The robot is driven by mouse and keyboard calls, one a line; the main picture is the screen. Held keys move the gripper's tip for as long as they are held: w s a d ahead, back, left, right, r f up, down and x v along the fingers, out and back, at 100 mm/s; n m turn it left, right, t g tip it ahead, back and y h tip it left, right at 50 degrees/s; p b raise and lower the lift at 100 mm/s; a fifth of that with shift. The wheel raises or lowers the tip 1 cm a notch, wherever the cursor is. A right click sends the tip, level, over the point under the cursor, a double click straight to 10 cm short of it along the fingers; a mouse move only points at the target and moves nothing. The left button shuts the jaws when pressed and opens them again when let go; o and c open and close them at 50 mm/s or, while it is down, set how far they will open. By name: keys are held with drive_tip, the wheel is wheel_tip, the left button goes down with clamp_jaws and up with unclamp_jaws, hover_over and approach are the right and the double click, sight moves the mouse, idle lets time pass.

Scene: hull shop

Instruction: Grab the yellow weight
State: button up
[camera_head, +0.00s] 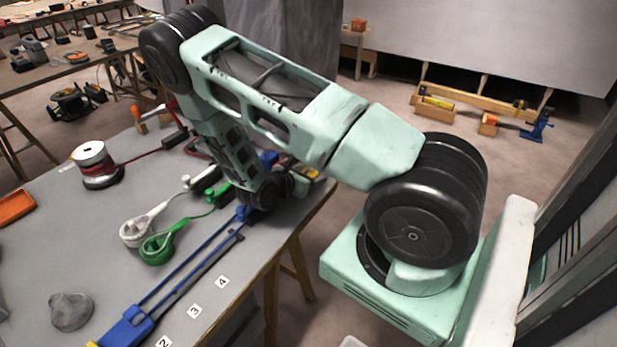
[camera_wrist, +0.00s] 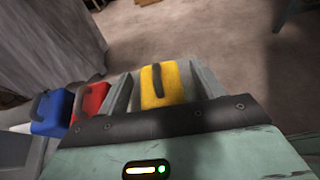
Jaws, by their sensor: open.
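The yellow weight (camera_wrist: 174,84) has a dark handle and shows in the wrist view between the two fingers of my gripper (camera_wrist: 161,88). The fingers stand on its left and right sides and are open. I cannot tell whether either finger touches it. In the head view my arm hides most of this area, and only a small yellow patch (camera_head: 312,173) shows past the arm near the table's far right edge.
A red weight (camera_wrist: 91,101) and a blue weight (camera_wrist: 52,112) stand in a row left of my gripper.

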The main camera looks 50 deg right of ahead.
drive_tip(key=shift+d, duration=0.1)
clamp_jaws()
drive_tip(key=c, duration=1.5)
unclamp_jaws()
drive_tip(key=shift+r, duration=0.1)
